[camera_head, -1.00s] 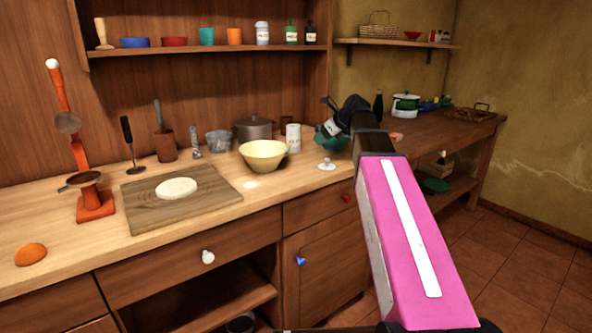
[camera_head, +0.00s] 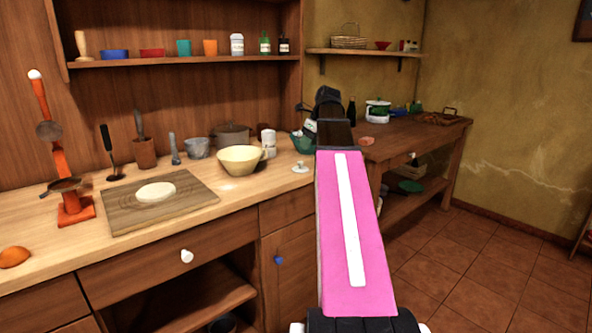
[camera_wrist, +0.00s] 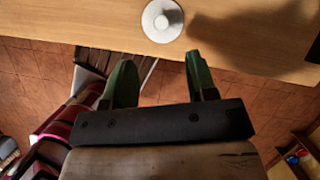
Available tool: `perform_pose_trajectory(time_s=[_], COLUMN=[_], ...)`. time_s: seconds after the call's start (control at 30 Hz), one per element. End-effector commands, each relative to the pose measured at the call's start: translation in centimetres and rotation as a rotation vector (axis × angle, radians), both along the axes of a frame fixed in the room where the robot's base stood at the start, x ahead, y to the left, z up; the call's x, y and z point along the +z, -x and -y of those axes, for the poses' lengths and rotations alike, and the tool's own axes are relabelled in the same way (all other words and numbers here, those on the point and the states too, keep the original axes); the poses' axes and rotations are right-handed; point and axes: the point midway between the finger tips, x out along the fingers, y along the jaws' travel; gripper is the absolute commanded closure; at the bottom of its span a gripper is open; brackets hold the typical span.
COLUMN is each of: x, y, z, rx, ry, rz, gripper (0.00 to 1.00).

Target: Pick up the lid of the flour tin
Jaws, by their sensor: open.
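A small white round lid with a knob (camera_head: 300,168) lies on the wooden counter near its front edge, right of the cream bowl. The lid also shows in the wrist view (camera_wrist: 162,20), at the top centre, beyond my fingertips. A white canister (camera_head: 268,141), likely the flour tin, stands behind the bowl; its label is too small to read. My gripper (camera_wrist: 160,58) is open and empty, its two green fingers apart, short of the lid in the wrist view. In the head view my pink arm hides much of the gripper.
The cream bowl (camera_head: 241,159) stands close left of the lid. A teal object (camera_head: 303,144) sits behind the lid. A cutting board with dough (camera_head: 115,222) lies further left. A second wooden table (camera_head: 440,131) stands at the right. Open tiled floor lies at the right.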

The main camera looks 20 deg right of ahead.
Motion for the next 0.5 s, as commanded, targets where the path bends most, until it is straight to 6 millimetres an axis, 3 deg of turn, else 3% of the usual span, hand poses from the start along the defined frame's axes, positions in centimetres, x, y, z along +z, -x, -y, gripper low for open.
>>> perform_pose_trajectory(time_s=[0.2, 0.5], x=[-2.9, -4.5], y=[-0.9, -1.6], z=[-0.8, -1.2], rx=[0.002, 0.001], ry=[-0.001, -0.001], rz=[-0.001, 0.0], gripper=[0.48, 0.48])
